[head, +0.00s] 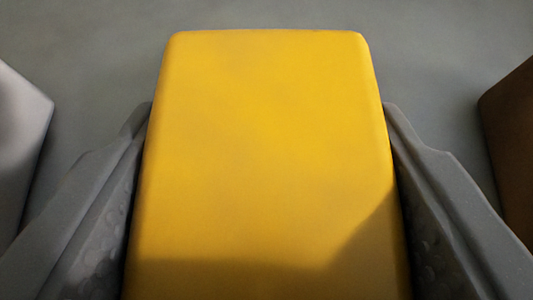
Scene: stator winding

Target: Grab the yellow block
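The yellow block (265,150) fills the middle of the head view. It has rounded edges, and its lower end runs out of the picture. My gripper (266,112) has its two grey fingers wide apart, one on each side of the block. The fingertips lie very close to the block's left and right sides. I cannot tell whether the fingers press on it or leave a thin gap. The dimpled inner pads show partly beside the block's lower sides.
The grey floor (440,50) is bare beyond the block. A light grey object (18,140) is cut off at the left edge. A brown object (515,145) is cut off at the right edge. A shadow falls over the block's lower part.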

